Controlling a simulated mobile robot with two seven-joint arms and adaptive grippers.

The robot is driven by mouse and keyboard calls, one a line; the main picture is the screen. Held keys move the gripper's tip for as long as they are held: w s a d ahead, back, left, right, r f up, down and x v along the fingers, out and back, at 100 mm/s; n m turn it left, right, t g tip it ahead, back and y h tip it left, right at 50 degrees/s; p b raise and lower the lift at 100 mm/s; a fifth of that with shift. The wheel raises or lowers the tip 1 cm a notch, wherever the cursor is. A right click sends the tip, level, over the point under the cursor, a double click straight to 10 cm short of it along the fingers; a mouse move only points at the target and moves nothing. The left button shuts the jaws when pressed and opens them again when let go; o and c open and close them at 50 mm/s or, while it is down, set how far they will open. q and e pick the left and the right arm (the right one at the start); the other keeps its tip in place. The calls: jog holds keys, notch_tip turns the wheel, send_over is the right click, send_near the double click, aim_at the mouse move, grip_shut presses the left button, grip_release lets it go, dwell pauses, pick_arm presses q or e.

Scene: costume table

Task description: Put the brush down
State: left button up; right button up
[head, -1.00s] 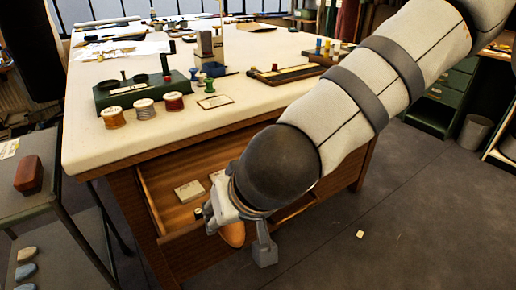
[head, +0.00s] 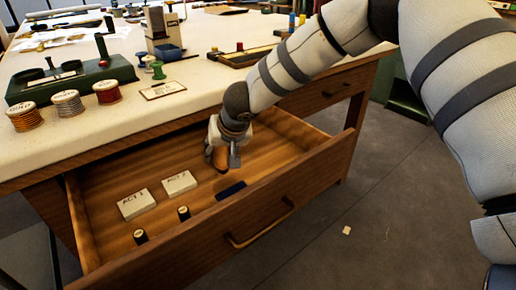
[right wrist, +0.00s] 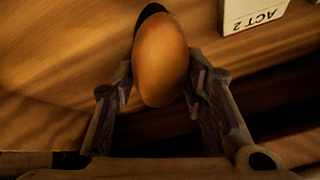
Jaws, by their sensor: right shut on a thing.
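The brush (head: 220,158) shows as a smooth orange-brown oval back below my right gripper (head: 222,150). It also shows in the right wrist view (right wrist: 161,60), between the two fingers of the right gripper (right wrist: 165,88), with a dark part at its far end. The gripper is shut on it. The brush is over the inside of the open wooden drawer (head: 200,235); I cannot tell whether it touches the drawer floor. My left gripper is not in view.
In the drawer lie the ACT 1 box (head: 137,204), the ACT 2 box (head: 180,183), two small dark cylinders (head: 184,213) and a dark blue flat thing (head: 230,190). Thread spools (head: 68,103) stand near the tabletop's edge. The drawer's right part looks bare.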

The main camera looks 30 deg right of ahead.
jog(key=d, duration=0.8)
jog(key=w+d, duration=0.1)
jog(key=d, duration=0.4)
jog(key=f, duration=0.3)
jog(key=shift+a, duration=0.25)
jog(key=shift+s+f, duration=0.1)
jog(key=shift+f, duration=0.2)
jog(key=o, duration=0.6)
jog(key=shift+f, duration=0.15)
jog(key=o, duration=0.4)
jog(key=shift+o, duration=0.2)
